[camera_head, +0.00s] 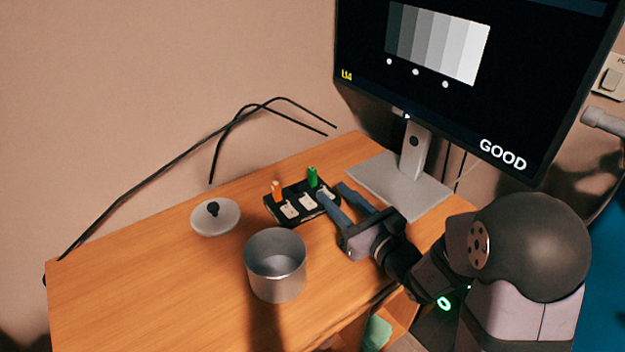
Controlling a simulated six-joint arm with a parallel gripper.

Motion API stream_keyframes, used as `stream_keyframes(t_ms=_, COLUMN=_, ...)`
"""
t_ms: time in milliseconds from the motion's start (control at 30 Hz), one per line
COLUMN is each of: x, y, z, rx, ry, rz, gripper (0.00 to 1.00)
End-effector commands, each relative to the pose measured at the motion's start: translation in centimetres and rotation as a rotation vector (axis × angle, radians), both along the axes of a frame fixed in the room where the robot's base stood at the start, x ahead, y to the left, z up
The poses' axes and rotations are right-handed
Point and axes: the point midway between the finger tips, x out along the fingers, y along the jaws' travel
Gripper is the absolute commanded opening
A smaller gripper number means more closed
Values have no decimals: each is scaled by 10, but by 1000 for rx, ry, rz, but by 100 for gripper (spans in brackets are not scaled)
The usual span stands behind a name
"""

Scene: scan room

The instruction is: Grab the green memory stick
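The green memory stick (313,176) stands upright in the back right part of a small black holder (276,215) on the wooden table. My gripper (330,191) reaches in from the right, with its two long grey fingers spread apart. It is open, with nothing seen between the fingers. The fingertips are close to the right end of the holder, just right of and a little nearer than the green stick. I cannot tell whether a finger touches the holder.
An orange stick (277,190) stands at the holder's left end, with several pale pieces along its front. A metal pot (275,266) stands in front, and its lid (215,217) lies left. The monitor (470,75) stands behind right on its base (395,182). Black cables (180,149) run behind.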

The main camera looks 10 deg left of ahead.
Motion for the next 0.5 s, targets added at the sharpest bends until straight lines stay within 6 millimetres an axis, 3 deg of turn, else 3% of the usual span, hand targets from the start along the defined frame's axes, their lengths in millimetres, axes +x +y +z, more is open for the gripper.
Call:
stream_keyframes(t_ms=233, x=27, y=25, z=0, rx=-1, ry=0, rz=3, gripper=34)
stream_keyframes(t_ms=500, x=36, y=32, z=-1, rx=-1, ry=2, rz=0, gripper=34)
